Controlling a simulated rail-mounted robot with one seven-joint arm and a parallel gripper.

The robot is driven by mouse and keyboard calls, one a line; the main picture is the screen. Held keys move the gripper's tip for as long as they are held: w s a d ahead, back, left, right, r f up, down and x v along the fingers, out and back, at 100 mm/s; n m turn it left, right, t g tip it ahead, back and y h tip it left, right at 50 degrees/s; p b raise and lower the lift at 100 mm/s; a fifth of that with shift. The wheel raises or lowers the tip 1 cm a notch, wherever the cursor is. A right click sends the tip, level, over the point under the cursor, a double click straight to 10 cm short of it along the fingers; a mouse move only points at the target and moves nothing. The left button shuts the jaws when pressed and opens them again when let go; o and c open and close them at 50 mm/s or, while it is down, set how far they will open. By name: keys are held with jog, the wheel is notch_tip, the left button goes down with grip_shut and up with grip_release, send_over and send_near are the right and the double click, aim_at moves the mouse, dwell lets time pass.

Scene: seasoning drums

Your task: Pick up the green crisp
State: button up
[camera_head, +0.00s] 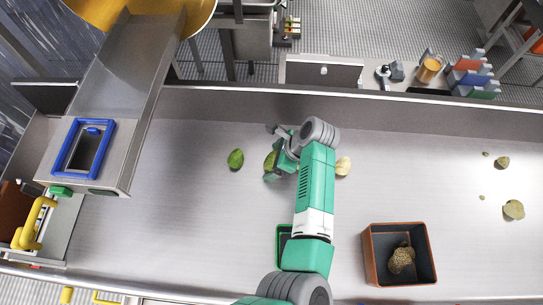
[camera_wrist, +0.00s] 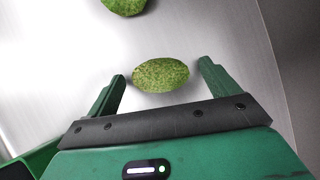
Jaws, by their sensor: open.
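A green crisp (camera_wrist: 160,75) lies on the metal surface between the fingertips of my gripper (camera_wrist: 162,72) in the wrist view. In the head view this green crisp (camera_head: 270,161) is at the left of my gripper (camera_head: 271,154), partly hidden by it. My gripper is open, with a finger on each side of the crisp; a gap shows on the right, and the left finger is close to its edge. A second green crisp (camera_head: 235,159) lies farther left, and it also shows at the top of the wrist view (camera_wrist: 124,4).
A pale crisp (camera_head: 343,166) lies just right of my arm. A reddish-brown bin (camera_head: 368,262) with brown pieces stands at lower right. A green bin (camera_head: 281,240) is partly hidden under my arm. Several small pale pieces (camera_head: 513,210) lie far right. A metal chute (camera_head: 135,85) stands left.

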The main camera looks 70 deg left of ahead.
aim_at(273, 156)
jog(key=c, duration=0.7)
jog(key=shift+r, duration=0.15)
jog(key=shift+r, duration=0.3)
jog(key=r, duration=0.1)
jog(key=r+p, duration=0.1)
jog(key=r, duration=0.1)
jog(key=shift+s+d, duration=0.25)
jog(key=shift+d, duration=0.05)
jog(key=s+d, duration=0.2)
jog(key=d, duration=0.1)
jog(key=s+d+p, duration=0.1)
jog(key=s+d, duration=0.2)
jog(key=d, duration=0.1)
jog(key=s+d, duration=0.3)
jog(key=d, duration=0.1)
jog(key=shift+s+d+r+p, duration=0.2)
jog(key=shift+d+r+p, duration=0.05)
jog(key=shift+r+p, duration=0.15)
jog(key=shift+s+d+r, duration=0.15)
jog(key=shift+s+d, duration=0.15)
jog(key=shift+d, duration=0.05)
